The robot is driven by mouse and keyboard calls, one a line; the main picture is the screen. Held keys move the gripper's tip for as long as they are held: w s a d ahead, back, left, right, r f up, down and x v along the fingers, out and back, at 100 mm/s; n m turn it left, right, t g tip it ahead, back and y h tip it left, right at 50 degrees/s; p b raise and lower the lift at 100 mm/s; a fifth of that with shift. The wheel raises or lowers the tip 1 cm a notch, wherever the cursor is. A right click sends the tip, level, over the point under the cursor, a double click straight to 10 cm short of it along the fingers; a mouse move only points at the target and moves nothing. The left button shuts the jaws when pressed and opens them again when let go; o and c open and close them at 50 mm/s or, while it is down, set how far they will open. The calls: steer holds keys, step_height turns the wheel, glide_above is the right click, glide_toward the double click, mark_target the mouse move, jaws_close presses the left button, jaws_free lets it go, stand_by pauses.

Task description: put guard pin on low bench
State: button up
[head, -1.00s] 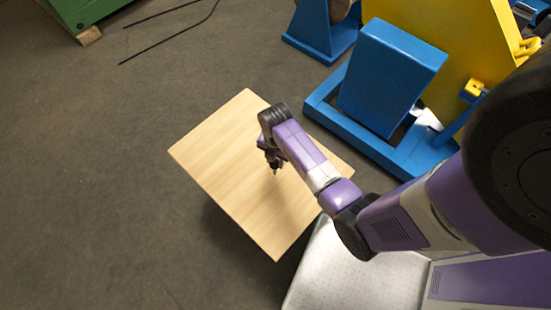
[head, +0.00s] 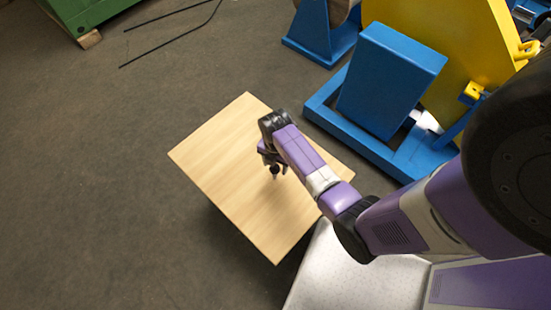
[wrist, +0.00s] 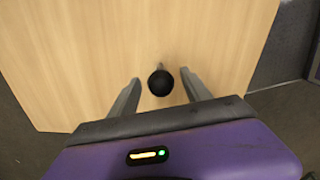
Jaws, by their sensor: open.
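The guard pin (wrist: 160,82) shows in the wrist view as a round black knob with a short thin grey stem, on the wooden top of the low bench (wrist: 85,45). In the head view the pin (head: 275,171) is a small dark spot just below my gripper (head: 273,164). The bench (head: 215,155) is a pale square board. In the wrist view my gripper (wrist: 161,92) is open, one grey finger on each side of the knob, with gaps between. I cannot tell the pin's exact contact with the board.
A blue frame with a blue box (head: 390,78) and a yellow guard (head: 465,50) stands right of the bench. A green machine (head: 85,12) is at the top left, near thin black rods (head: 170,35) on the floor. The floor left of the bench is clear.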

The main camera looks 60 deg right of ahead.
step_height(320, 180, up, 12)
steer(key=s+a+m+t+h, duration=0.2)
steer(key=s+a+m+t, duration=0.5)
steer(key=a, duration=0.4)
steer(key=s+a+r+m+t, duration=0.2)
steer(key=a+r+m, duration=0.1)
steer(key=r, duration=0.5)
steer(key=s+a+r+m+t+y, duration=0.1)
steer(key=s+a+r+m+t, duration=0.2)
steer(key=r, duration=0.5)
steer(key=s+a+r+m+t+y, duration=0.1)
steer(key=s+a+r+m+t, duration=0.1)
steer(key=r, duration=0.5)
steer(key=shift+s+a+r+m+t, duration=0.3)
steer(key=shift+a+r+m+t, duration=0.15)
steer(key=shift+m, duration=0.75)
